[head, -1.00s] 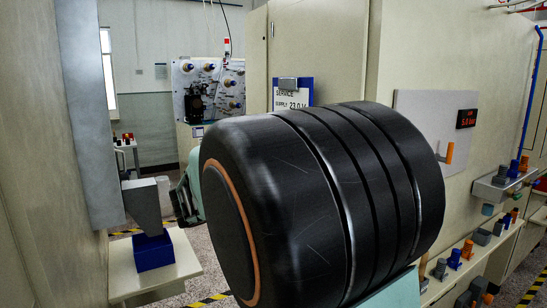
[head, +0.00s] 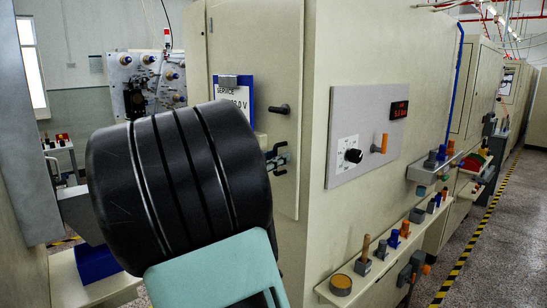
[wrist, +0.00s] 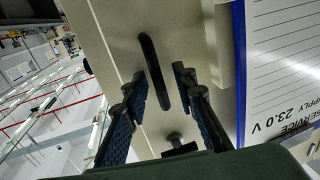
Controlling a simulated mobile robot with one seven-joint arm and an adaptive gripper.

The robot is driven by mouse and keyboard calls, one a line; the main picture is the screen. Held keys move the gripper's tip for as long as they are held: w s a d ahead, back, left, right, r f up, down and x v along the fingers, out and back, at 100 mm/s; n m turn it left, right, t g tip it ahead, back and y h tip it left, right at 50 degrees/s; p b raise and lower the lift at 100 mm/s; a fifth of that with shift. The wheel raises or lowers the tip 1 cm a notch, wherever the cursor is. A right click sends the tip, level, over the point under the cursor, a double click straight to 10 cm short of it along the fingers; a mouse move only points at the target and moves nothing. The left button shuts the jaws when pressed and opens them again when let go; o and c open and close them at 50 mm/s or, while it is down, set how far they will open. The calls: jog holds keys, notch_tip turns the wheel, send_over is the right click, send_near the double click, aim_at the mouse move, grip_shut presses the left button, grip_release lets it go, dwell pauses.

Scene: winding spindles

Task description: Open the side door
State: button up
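The side door (head: 276,60) is a beige panel on the machine cabinet and looks shut in the head view. A black knob (head: 279,109) sticks out of it; a black knob also shows in the wrist view (wrist: 178,140). In the wrist view a long black bar handle (wrist: 157,72) stands on the beige panel. My gripper (wrist: 165,88) is open, its two fingers on either side of the bar's line with gaps showing. I cannot tell how deep the bar sits between them. In the head view my gripper (head: 279,160) is at the door below the knob, partly hidden by my black arm link.
A grey control panel (head: 366,133) is to the right. Shelves with tools (head: 376,257) jut from the cabinet's right face. A striped floor line (head: 480,227) borders a clear aisle at right.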

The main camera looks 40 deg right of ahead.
jog(key=shift+c, duration=0.6)
grip_shut()
jog(key=shift+a, duration=0.15)
